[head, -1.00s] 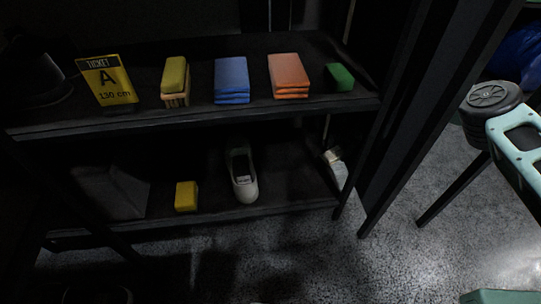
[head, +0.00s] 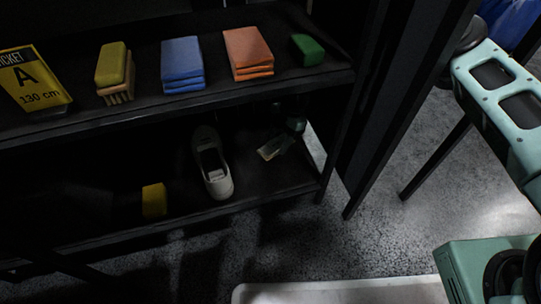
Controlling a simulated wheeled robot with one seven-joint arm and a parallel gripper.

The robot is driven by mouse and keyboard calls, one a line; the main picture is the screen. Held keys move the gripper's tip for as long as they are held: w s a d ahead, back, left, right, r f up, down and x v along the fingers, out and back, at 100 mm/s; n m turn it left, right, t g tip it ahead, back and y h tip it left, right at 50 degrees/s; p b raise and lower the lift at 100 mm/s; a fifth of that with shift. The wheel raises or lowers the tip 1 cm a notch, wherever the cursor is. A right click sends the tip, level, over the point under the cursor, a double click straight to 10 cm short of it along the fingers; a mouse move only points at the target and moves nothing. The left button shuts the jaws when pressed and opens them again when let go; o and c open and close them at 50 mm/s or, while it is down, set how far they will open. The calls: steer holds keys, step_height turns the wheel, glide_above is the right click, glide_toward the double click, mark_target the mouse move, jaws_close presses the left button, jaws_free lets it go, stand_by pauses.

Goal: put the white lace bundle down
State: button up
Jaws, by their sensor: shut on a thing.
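I cannot make out the white lace bundle in the head view. My gripper is outside the picture too, so what it holds is hidden. Only teal links of my arm show, at the right edge and in the bottom right corner.
A dark two-level shelf (head: 215,93) holds a yellow ticket sign (head: 38,82), a brush (head: 114,75), blue cloths (head: 182,65), orange cloths (head: 249,53) and a green block (head: 307,50). Below are a yellow block (head: 154,200), a white shoe (head: 213,165) and a tagged dark item (head: 274,147). A pale rim (head: 340,292) crosses the bottom.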

mark_target(273, 148)
steer(key=shift+s+a, duration=0.65)
steer(key=shift+a, duration=0.1)
steer(key=b+x, duration=0.3)
steer(key=shift+d+f, duration=0.1)
steer(key=shift+w+f+b, duration=0.1)
steer(key=shift+f+b, duration=0.15)
steer(key=shift+b, duration=0.2)
steer(key=shift+f, duration=0.2)
steer(key=o, duration=0.9)
steer(key=shift+o, duration=0.2)
steer(key=shift+r, duration=0.1)
steer(key=p+v, duration=0.4)
steer(key=v, duration=0.3)
steer(key=shift+r+p, duration=0.35)
steer(key=shift+p, duration=0.05)
steer(key=shift+w, duration=0.1)
